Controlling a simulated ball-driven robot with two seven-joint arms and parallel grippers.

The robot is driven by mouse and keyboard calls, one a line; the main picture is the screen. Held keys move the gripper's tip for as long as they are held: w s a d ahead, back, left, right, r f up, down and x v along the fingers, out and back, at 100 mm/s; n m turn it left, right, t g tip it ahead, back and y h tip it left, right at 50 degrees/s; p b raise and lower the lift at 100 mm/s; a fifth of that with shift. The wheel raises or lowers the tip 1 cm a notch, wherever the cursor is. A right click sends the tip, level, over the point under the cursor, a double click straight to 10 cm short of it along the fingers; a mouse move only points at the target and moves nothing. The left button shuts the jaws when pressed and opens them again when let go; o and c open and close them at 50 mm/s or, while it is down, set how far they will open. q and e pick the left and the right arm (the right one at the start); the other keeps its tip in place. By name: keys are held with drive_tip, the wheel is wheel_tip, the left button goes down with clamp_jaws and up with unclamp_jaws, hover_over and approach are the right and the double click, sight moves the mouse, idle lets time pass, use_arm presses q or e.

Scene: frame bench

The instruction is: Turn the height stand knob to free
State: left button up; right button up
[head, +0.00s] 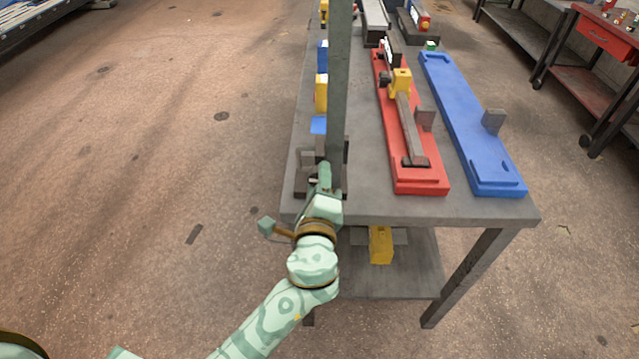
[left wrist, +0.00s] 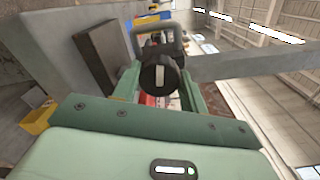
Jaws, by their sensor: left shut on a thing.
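The height stand (head: 339,90) is a tall grey post rising at the near left end of the bench. My left gripper (head: 323,178) is at its foot, and its fingers and hand hide the knob in the head view. In the left wrist view a round black knob (left wrist: 160,76) with a white mark sits between the two green fingers, and the gripper is shut on it. The mark runs nearly upright in that picture. No label for free can be read. My right gripper is not in view.
The grey bench (head: 470,207) carries a red fixture (head: 420,181) with a yellow-headed clamp (head: 402,80) and a blue fixture (head: 460,110) right of the post. Yellow and blue blocks line its left edge. A yellow object (head: 380,246) is below. Open floor lies left.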

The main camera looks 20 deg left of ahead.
use_arm(q)
drive_tip(key=shift+n, duration=0.4)
drive_tip(key=o, duration=1)
